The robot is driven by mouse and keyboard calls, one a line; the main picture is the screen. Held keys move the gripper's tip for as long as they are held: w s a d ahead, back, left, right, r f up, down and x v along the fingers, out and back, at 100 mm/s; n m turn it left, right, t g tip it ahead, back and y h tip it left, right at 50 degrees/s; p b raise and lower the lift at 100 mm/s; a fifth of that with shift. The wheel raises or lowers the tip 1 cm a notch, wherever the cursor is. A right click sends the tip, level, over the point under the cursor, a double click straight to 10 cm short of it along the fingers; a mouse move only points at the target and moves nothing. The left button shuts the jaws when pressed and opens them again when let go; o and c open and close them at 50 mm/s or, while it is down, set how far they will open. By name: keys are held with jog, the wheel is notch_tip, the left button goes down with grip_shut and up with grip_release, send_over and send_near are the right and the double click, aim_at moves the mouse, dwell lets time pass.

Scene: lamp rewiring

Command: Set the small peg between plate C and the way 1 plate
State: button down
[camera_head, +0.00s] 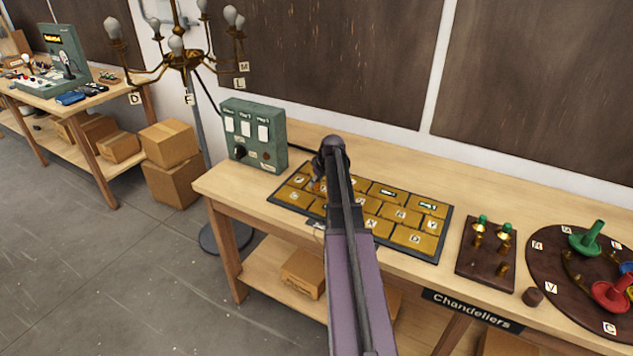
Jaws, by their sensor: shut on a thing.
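The board of brass plates (424,241) lies on the bench in a dark frame. Its plates carry small letter tags, and a few carry wider tags near the back edge. The tags are too small to tell which is plate C or the way 1 plate. My gripper (317,186) is low over the left part of the board, largely hidden behind my own wrist and arm. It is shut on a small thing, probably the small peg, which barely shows. I cannot tell whether the held thing touches the plates. My arm covers the middle of the board.
A green switch box (253,136) stands left of the board, close to my wrist. A dark block (487,255) with green-topped and brass pegs is to the right, beside a round board (560,305) with coloured pegs. A brass chandelier (182,58) stands at the back left.

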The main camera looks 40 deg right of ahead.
aim_at(318, 187)
jog(key=shift+f+b, duration=1.05)
jog(key=shift+f, duration=0.35)
jog(key=shift+f+b, duration=0.6)
jog(key=shift+c, duration=1.8)
grip_release()
jog(key=shift+s, duration=0.15)
